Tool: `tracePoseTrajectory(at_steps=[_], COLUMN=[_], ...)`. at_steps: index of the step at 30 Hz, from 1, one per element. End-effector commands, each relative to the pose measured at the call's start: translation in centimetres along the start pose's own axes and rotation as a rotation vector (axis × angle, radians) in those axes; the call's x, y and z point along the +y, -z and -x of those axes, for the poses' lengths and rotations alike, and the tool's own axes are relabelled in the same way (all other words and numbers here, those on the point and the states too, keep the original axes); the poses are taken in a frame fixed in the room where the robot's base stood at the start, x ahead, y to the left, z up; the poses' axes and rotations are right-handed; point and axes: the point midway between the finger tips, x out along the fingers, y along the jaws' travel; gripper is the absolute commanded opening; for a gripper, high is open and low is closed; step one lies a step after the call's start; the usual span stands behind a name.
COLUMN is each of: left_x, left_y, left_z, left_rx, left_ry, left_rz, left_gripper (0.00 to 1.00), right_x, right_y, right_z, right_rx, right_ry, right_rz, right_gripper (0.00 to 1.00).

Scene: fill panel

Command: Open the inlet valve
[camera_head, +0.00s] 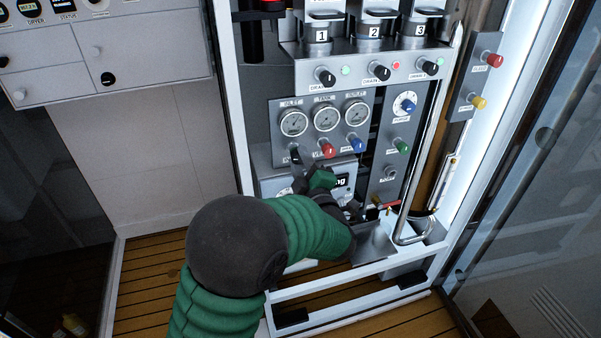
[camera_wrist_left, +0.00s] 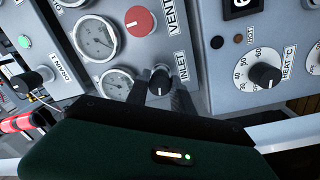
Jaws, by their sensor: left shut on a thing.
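The inlet valve is a small black knob (camera_wrist_left: 160,80) beside an INLET label on the grey panel in the left wrist view. My left gripper (camera_wrist_left: 160,92) has one finger on each side of this knob and is shut on it. In the head view the left gripper (camera_head: 297,162) reaches the panel (camera_head: 275,118) below the leftmost gauge (camera_head: 293,123), and its fingers mostly hide the knob there. My right gripper is not in view.
A red vent knob (camera_head: 327,150) and a blue knob (camera_head: 356,145) sit close to the right of the gripper. Three black drain knobs line the shelf above (camera_head: 300,76). A heat dial (camera_wrist_left: 265,75) is nearby. A metal pipe (camera_head: 402,225) runs at the right.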

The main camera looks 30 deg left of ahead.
Motion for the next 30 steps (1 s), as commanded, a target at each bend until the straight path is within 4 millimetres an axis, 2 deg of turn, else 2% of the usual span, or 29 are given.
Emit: tracePoseTrajectory(at_steps=[1,30], left_x=[-1.0,-1.2], left_y=[-0.4,-0.8], left_z=[0.1,0.1], left_rx=[0.002,0.045], left_ry=[0.006,0.024], left_rz=[0.043,0.959], left_gripper=[0.0,0.0], right_x=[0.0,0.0], right_y=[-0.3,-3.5], right_z=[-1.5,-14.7], right_rx=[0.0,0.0], right_ry=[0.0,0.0], right_rz=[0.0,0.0], right_gripper=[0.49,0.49])
